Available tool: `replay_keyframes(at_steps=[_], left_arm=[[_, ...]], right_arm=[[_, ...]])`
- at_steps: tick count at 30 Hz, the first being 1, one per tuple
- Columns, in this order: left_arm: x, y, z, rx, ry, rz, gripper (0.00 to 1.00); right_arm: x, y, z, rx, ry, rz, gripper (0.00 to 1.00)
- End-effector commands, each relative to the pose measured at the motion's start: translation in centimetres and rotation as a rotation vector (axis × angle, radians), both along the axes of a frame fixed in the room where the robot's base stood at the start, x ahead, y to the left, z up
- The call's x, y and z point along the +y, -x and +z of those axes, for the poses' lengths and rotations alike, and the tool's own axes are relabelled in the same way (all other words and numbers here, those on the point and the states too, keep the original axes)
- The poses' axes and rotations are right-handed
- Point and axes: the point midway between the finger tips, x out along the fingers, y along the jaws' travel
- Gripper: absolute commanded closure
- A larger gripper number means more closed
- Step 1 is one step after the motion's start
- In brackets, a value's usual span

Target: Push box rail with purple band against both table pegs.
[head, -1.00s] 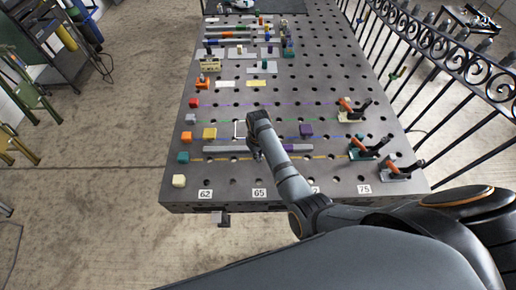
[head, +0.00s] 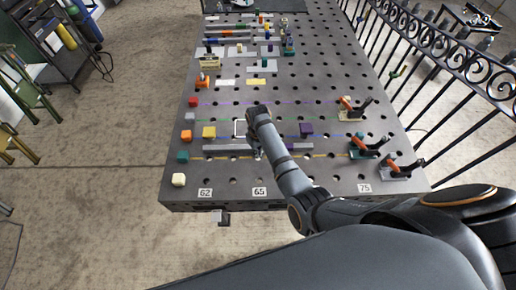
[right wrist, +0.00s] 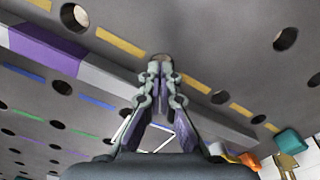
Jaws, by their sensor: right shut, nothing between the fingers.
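The long grey box rail (head: 225,147) lies flat across the near part of the table, its middle hidden by my right arm in the head view. The right wrist view shows the rail (right wrist: 98,73) running diagonally, with a purple band (right wrist: 47,45) toward its left end there. My right gripper (right wrist: 160,62) is shut and empty. Its fingertips overlap the rail's edge in that view; I cannot tell if they touch. In the head view the gripper (head: 257,153) is low beside the rail's middle. I cannot make out the two pegs. My left gripper is out of view.
A yellow dashed line (head: 220,157) runs on the rail's near side. A yellow cube (head: 209,132), a white square outline (head: 240,128) and a purple cube (head: 306,130) are beyond it. Toggle clamps (head: 368,147) line the right side. Small blocks line the left edge.

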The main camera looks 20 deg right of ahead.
Motion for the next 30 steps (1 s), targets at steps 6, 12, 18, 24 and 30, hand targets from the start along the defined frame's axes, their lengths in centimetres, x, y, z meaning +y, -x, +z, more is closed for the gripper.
replay_keyframes(at_steps=[6, 12, 18, 24, 30], left_arm=[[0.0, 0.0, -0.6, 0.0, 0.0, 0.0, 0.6], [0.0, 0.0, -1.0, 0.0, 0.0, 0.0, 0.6], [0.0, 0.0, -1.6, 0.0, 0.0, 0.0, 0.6], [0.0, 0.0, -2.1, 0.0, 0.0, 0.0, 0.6], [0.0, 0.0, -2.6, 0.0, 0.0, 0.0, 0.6]], right_arm=[[-0.2, -0.8, -0.1, 0.0, 0.001, 0.0, 1.0], [-0.5, -1.5, -0.1, -0.001, 0.002, -0.001, 1.0], [-0.7, -2.2, -0.1, -0.002, 0.001, 0.0, 1.0], [-0.9, -2.8, -0.1, -0.001, 0.001, 0.0, 1.0], [-1.1, -3.5, -0.1, -0.002, 0.001, 0.0, 1.0]])
